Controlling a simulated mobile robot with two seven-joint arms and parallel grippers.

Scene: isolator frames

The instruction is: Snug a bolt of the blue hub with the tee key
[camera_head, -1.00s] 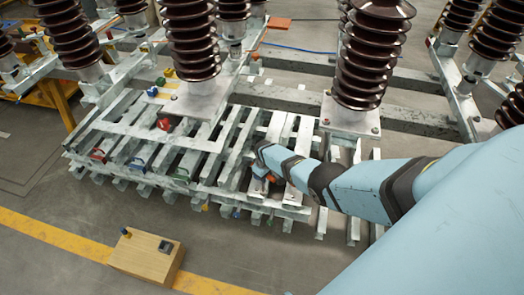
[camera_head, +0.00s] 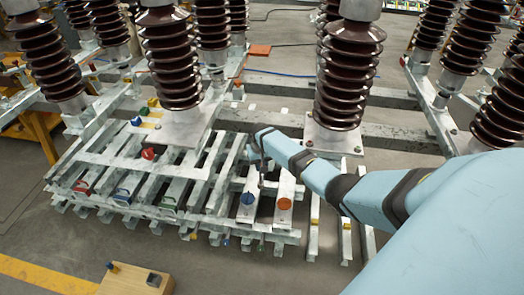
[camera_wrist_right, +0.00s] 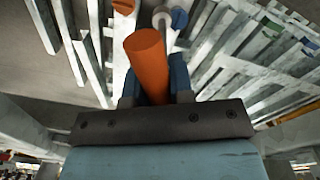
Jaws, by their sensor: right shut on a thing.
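The tee key (camera_wrist_right: 148,62) has a thick orange handle in the right wrist view. My right gripper (camera_wrist_right: 155,88) is shut on it, with a dark blue finger on each side. A grey shaft with a pale round end shows beyond the handle, close to the blue hub (camera_wrist_right: 179,18); I cannot tell whether they touch. In the head view the blue hub (camera_head: 247,199) sits on a pale grey bar, and my right gripper (camera_head: 256,150) is above and behind it. The hub's bolts are too small to make out. My left gripper is not in view.
An orange hub (camera_head: 285,204) is just right of the blue hub. Red (camera_head: 82,187) and green (camera_head: 167,203) hubs lie farther left on the slatted metal frame (camera_head: 105,163). Brown ribbed insulators (camera_head: 347,75) stand behind. A wooden box (camera_head: 130,283) is at lower left.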

